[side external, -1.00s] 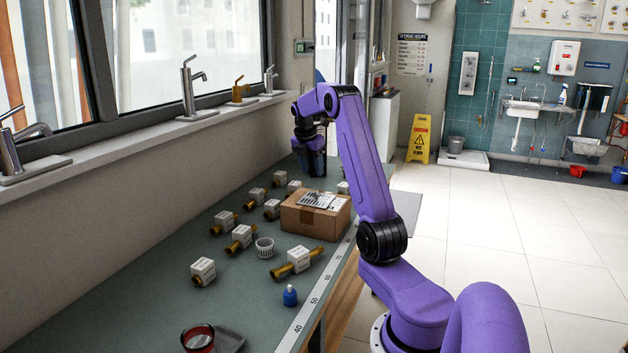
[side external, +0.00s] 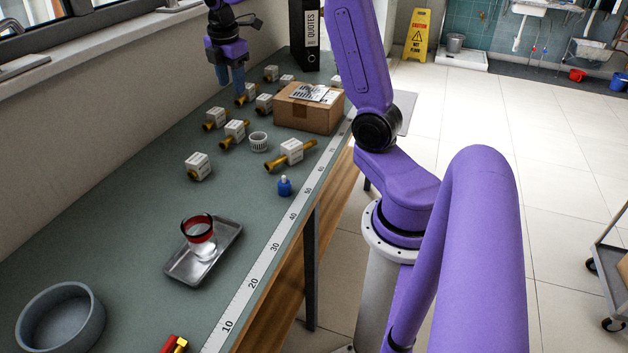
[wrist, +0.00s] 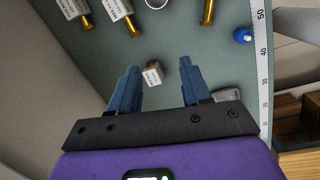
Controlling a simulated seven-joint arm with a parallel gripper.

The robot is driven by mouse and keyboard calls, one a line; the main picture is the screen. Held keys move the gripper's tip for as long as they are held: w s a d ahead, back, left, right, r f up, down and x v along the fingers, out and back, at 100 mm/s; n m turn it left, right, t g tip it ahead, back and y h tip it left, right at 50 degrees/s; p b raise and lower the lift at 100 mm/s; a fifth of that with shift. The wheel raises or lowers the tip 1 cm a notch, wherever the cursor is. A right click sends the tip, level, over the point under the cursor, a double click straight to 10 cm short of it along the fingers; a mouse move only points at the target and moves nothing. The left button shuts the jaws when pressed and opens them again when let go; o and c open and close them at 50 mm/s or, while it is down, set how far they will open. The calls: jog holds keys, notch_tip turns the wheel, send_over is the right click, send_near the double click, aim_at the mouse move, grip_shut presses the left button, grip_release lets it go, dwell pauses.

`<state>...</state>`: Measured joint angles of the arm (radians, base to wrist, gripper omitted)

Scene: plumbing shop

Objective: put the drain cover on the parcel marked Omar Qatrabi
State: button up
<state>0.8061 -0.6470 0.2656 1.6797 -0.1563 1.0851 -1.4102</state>
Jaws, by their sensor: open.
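A small white slotted cup (side external: 259,143), which looks like the drain cover, stands on the bench among several brass fittings with white blocks. Its edge also shows at the top of the wrist view (wrist: 156,4). A brown cardboard parcel (side external: 305,115) sits behind it, with a white label on top; the name is too small to read. My gripper (side external: 231,88) is open and empty, pointing down above the bench's window side. In the wrist view its blue fingers (wrist: 159,66) are spread, with a white-block fitting (wrist: 152,74) visible between them, well below.
Several fittings (side external: 235,131) surround the cup; one (side external: 290,152) lies at its right. A blue bottle (side external: 285,186) stands near the ruler edge. A black binder (side external: 304,35) stands behind the parcel. A metal tray (side external: 180,268) with a red-rimmed glass (side external: 199,237) and a grey bowl (side external: 60,318) are nearer.

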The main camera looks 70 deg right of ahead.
jog(key=s+a+f+y, duration=0.1)
jog(key=s+a, duration=0.5)
jog(key=a, duration=0.4)
jog(key=s+a+f, duration=0.1)
jog(key=s+a, duration=0.4)
jog(key=a, duration=0.4)
jog(key=s+a+f+m, duration=0.1)
jog(key=s+a, duration=0.1)
jog(key=s, duration=0.7)
jog(key=s+a+f+m+y, duration=0.1)
jog(key=s+a+f, duration=0.1)
jog(key=s, duration=0.8)
jog(key=shift+s+a+f+g, duration=0.25)
jog(key=shift+a+g, duration=0.1)
jog(key=shift+g, duration=0.05)
